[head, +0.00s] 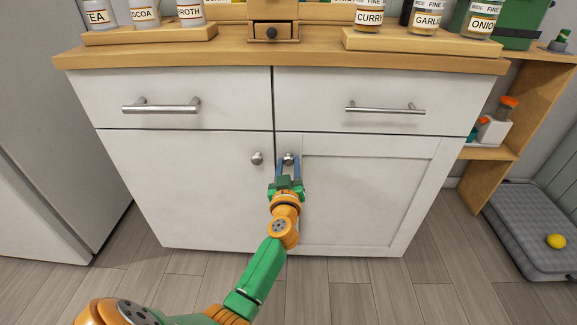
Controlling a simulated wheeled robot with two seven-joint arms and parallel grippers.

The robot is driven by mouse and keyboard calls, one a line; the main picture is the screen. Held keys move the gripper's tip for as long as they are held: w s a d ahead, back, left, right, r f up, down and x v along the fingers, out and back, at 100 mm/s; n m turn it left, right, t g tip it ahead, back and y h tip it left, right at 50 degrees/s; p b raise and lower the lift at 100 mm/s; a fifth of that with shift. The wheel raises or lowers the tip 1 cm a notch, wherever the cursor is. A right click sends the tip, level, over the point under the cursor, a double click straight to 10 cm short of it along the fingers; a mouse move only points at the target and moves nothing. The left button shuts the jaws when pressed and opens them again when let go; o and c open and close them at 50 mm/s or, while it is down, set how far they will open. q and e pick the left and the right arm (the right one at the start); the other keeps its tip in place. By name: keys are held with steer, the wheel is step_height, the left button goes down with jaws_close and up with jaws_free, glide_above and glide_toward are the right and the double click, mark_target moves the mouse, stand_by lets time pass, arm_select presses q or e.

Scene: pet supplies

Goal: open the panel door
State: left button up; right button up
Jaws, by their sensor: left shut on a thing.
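The panel door (365,195) is the white right-hand door of the lower cabinet, with a raised frame around a recessed panel. It looks shut, flush with the cabinet front. Its round metal knob (289,158) is at its upper left corner. My left gripper (288,164) reaches up from below and is shut on this knob, with a finger on each side of it. The gripper hides the lower part of the knob and some of the door's left edge. My right gripper is not in view.
A plain left door (190,190) with its own knob (257,158) is beside it. Two drawers with bar handles (385,109) are above. Jars stand on the wooden countertop (290,55). A grey pet bed (520,225) with a yellow ball (556,241) lies at right. The floor in front is clear.

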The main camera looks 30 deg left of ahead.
arm_select(q)
jaws_close()
stand_by(1.1)
